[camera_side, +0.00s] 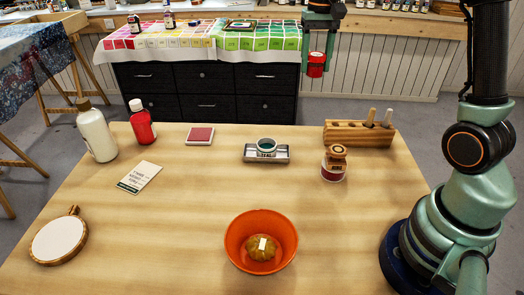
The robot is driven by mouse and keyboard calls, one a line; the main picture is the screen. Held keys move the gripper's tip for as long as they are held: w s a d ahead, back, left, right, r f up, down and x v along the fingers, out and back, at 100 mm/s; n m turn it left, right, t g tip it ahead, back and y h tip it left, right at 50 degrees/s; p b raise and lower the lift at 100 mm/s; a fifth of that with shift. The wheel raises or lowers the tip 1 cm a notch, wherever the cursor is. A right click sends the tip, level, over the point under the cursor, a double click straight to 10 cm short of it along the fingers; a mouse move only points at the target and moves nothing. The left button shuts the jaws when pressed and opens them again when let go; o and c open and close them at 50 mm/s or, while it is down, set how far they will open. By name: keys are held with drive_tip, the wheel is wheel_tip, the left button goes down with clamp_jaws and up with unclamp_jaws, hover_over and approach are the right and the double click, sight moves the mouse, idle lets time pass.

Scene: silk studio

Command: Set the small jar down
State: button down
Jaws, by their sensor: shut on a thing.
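My gripper (318,52) is at the top, right of centre, pointing down and shut on a small red jar (316,71). The jar hangs upright in the air, touching nothing below. A similar small jar with dark green contents (266,147) sits on a small metal tray (251,156). Another red jar (332,175) stands to the right with a wooden stamp or lid on top.
A wooden rack (343,134) stands at the back right. An orange bowl (236,250) is at the front. A white bottle (97,135), red bottle (142,125), red pad (200,136), card (139,177) and embroidery hoop (58,241) are left. The table's middle is clear.

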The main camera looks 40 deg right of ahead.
drive_tip(key=w+a+f+n, duration=0.1)
drive_tip(key=w+a+n, duration=0.2)
drive_tip(key=a, duration=0.6)
drive_tip(key=w+a+f+n, duration=0.1)
drive_tip(key=w+a+n, duration=0.2)
drive_tip(key=a, duration=0.6)
drive_tip(key=w+a+f+n, duration=0.1)
drive_tip(key=w+a+n, duration=0.2)
drive_tip(key=a, duration=0.5)
drive_tip(key=f, duration=1.4)
drive_tip(key=shift+a+f, duration=0.2)
drive_tip(key=shift+a, duration=0.05)
drive_tip(key=shift+f, duration=2.45)
drive_tip(key=shift+f, duration=0.1)
drive_tip(key=shift+c, duration=1.1)
unclamp_jaws()
